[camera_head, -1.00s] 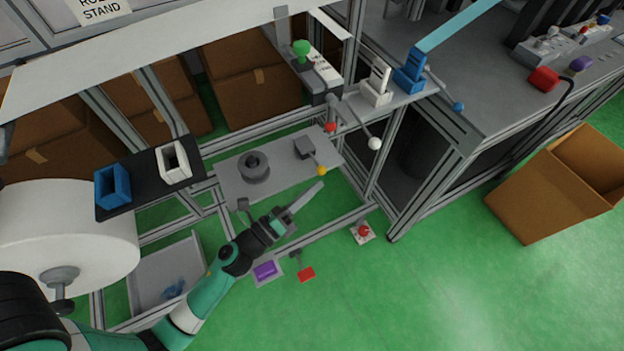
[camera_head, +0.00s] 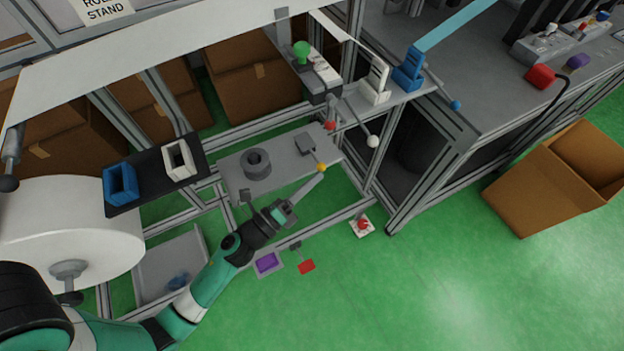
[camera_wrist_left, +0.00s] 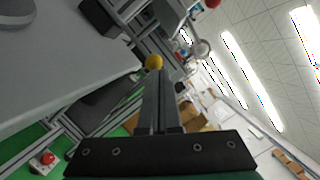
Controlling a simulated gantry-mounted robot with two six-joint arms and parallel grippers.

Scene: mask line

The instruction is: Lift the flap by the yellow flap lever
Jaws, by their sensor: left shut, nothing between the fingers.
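The yellow knob of the flap lever (camera_head: 321,168) sits at the end of a thin rod. The rod comes from a dark grey block (camera_head: 305,145) on a grey plate (camera_head: 280,172). Which part is the flap I cannot tell. My left gripper (camera_head: 319,174) is shut and empty, its long fingertips right at the knob's near side. In the left wrist view the yellow knob (camera_wrist_left: 153,62) is just past the tips of the shut fingers (camera_wrist_left: 158,76). Whether they touch it I cannot tell. My right gripper is not in view.
A grey ring-shaped part (camera_head: 256,164) sits on the plate. A red knob (camera_head: 330,125) and a white knob (camera_head: 373,141) on rods hang above and behind. A red button (camera_head: 362,224) is low to the right. Green floor is open at right.

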